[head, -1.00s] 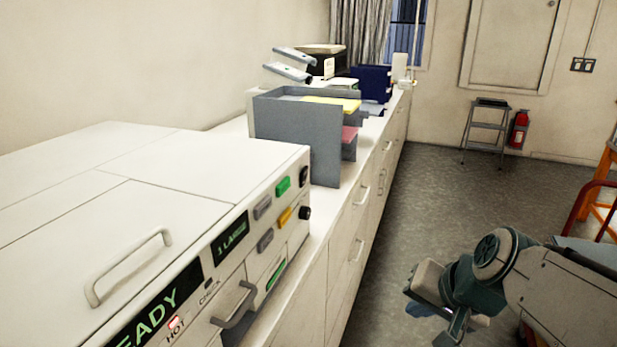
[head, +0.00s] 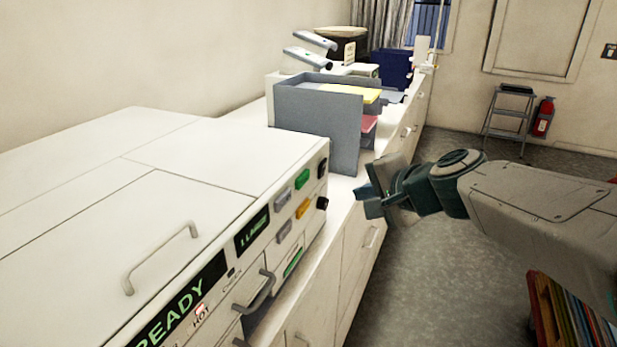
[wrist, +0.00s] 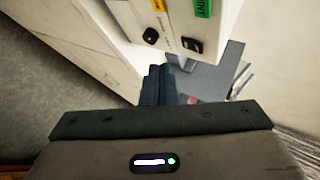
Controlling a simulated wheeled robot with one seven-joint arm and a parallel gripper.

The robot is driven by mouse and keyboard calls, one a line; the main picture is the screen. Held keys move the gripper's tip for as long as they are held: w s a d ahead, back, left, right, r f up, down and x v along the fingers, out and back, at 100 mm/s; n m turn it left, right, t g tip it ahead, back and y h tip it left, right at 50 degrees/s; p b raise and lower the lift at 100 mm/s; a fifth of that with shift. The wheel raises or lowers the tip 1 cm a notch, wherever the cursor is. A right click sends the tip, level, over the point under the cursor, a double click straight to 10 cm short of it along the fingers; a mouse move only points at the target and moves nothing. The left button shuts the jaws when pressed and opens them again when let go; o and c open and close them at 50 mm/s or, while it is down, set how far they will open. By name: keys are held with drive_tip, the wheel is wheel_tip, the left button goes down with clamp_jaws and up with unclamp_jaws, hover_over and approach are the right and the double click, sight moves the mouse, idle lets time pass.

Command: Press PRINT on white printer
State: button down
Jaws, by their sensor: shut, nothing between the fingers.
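The white printer (head: 210,170) fills the left of the head view, with a lit READY display on its front. A green button (head: 302,179) sits high on its front panel, near the far end. In the wrist view the green button (wrist: 204,8) is cut off by the top edge and shows part of the word PRINT. My gripper (head: 368,198) is shut and empty, to the right of the panel and apart from it. In the wrist view its fingers (wrist: 158,82) point toward the space below the printer's corner.
Grey, yellow and other green buttons and black knobs (head: 322,203) are near the green one. A grey paper tray (head: 318,125) stands on the counter beyond the printer. A handle (head: 258,292) juts from the printer front. Floor (head: 410,285) is clear right of the cabinets.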

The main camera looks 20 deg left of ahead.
sight(302, 179)
drive_tip(key=a+p, duration=0.2)
drive_tip(key=a, duration=0.6)
drive_tip(key=shift+w+a+p, duration=0.15)
drive_tip(key=shift+w+p, duration=0.15)
drive_tip(key=shift+a, duration=0.1)
idle(1.6)
drive_tip(key=shift+a, duration=0.35)
drive_tip(key=shift+a, duration=0.45)
idle(0.6)
drive_tip(key=shift+d, duration=0.1)
drive_tip(key=shift+d+b, duration=0.35)
drive_tip(key=shift+d, duration=0.45)
